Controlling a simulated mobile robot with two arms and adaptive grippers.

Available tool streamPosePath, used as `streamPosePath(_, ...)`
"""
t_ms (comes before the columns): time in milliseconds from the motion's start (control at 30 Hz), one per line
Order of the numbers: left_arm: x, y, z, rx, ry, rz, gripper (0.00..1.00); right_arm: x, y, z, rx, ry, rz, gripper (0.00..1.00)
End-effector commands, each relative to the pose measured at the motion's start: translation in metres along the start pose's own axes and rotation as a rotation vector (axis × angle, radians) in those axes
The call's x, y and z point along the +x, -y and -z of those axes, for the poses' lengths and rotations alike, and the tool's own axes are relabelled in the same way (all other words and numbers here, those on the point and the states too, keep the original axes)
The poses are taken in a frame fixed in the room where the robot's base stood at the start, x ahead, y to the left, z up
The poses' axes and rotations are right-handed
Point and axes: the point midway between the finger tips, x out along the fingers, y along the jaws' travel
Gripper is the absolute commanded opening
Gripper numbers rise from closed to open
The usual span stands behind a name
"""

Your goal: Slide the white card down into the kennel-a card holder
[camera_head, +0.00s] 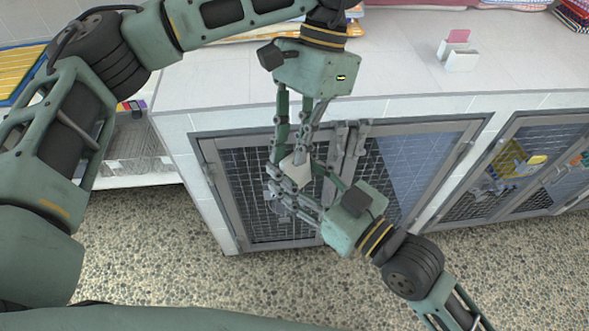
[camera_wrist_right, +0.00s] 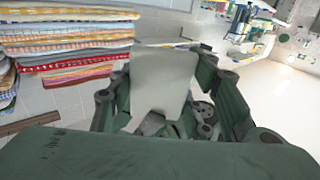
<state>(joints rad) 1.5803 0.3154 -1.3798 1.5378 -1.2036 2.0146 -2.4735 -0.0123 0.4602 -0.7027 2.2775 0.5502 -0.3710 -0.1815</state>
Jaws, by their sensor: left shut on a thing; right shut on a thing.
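The white card (camera_head: 297,172) is held in the air in front of the kennel doors, where my two grippers meet. My left gripper (camera_head: 298,160) comes down from above, shut on the card's upper part. My right gripper (camera_head: 284,184) reaches up from the lower right, shut on the card's lower part. In the right wrist view the card (camera_wrist_right: 162,82) stands between the fingers, its lower end partly hidden. A small white holder (camera_head: 461,62) with a pink card (camera_head: 459,37) stands on the counter; I cannot tell whether it is kennel-a's.
The white counter (camera_head: 410,75) runs above wire-mesh kennel doors (camera_head: 410,175). Folded towels lie along its back edge, and towel stacks (camera_wrist_right: 75,40) show in the right wrist view. The counter around the white holder is clear. The floor (camera_head: 170,270) is pebbled.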

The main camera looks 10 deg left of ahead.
Motion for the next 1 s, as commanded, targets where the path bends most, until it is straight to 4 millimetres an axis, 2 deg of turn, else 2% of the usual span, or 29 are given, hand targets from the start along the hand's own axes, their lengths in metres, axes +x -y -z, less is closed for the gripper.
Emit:
streamPosePath(67,-0.001,-0.001,0.002,-0.001,-0.011,-0.003,0.0,0.0,0.004,0.001,0.004,-0.001,0.008,0.2)
streamPosePath(100,-0.001,-0.001,0.003,-0.001,-0.011,-0.004,0.12,0.0,0.004,0.001,0.005,-0.002,0.008,0.2)
streamPosePath(300,-0.001,-0.001,0.002,-0.001,-0.009,-0.003,0.3,0.0,0.004,0.001,0.004,-0.001,0.007,0.2)
streamPosePath(700,-0.006,0.0,0.002,-0.001,-0.008,-0.001,0.31,0.0,0.003,0.001,0.002,-0.001,0.005,0.2)
streamPosePath(867,-0.03,0.0,0.002,-0.004,-0.011,0.002,0.31,0.0,0.002,0.001,0.002,-0.001,0.005,0.2)
streamPosePath(1000,-0.06,0.0,0.002,-0.006,-0.011,0.002,0.31,0.0,0.002,0.001,0.002,-0.001,0.005,0.2)
